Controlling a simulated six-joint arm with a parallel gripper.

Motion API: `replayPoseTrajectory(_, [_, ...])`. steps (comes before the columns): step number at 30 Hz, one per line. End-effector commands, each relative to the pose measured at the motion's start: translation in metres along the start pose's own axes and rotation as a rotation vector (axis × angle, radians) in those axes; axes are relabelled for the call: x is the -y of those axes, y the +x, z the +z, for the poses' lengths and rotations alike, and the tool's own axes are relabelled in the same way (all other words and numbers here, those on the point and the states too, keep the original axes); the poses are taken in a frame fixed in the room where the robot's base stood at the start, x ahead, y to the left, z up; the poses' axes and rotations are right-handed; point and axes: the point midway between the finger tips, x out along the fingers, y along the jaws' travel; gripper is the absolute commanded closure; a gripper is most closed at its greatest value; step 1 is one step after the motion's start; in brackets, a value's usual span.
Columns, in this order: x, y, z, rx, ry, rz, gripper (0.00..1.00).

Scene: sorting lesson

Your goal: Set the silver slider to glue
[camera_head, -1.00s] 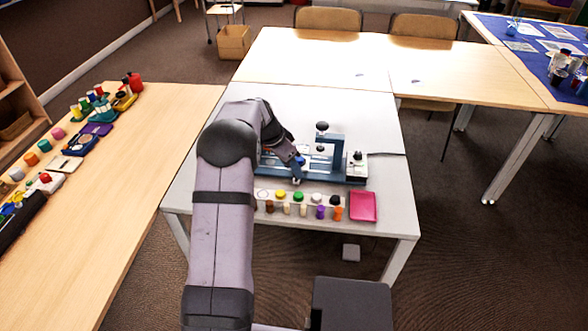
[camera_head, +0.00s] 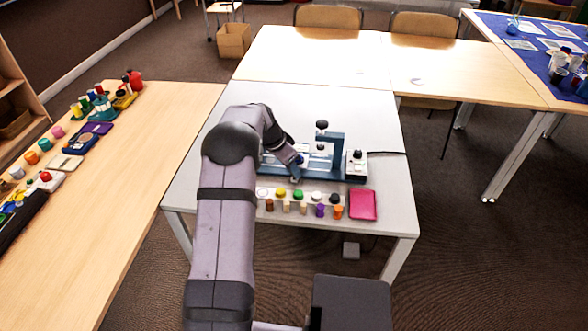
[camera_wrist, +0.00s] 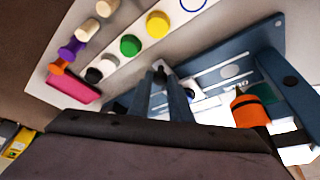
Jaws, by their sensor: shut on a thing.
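The blue machine (camera_head: 337,172) stands on the white table, with an upright frame and a dark round knob on top. My gripper (camera_head: 295,179) is low at its front left edge. In the wrist view my gripper (camera_wrist: 163,75) has its narrow fingers close together, shut on a small pale metallic piece (camera_wrist: 159,65) at the panel's edge. I take this to be the silver slider; the fingers hide most of it. The blue panel (camera_wrist: 207,76) shows beside them with a pale oval and small lettering that I cannot read for certain.
In front of the machine lies a pale strip (camera_head: 264,194) with several coloured knobs and pegs, close to my gripper. A pink tray (camera_head: 362,205) is at its right. A white box with a black knob (camera_head: 357,165) sits at the machine's right end. An orange-and-black part (camera_wrist: 249,109) rises near the fingers.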

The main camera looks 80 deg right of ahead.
Motion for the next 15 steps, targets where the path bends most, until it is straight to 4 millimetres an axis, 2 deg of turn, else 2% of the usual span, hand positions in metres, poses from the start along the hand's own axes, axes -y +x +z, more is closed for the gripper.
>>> replayPoseTrajectory(9, [0.056, -0.019, 0.052, 0.0, -0.005, -0.004, 1.0])
replayPoseTrajectory(15, [0.071, -0.027, 0.066, 0.001, 0.0, -0.001, 1.0])
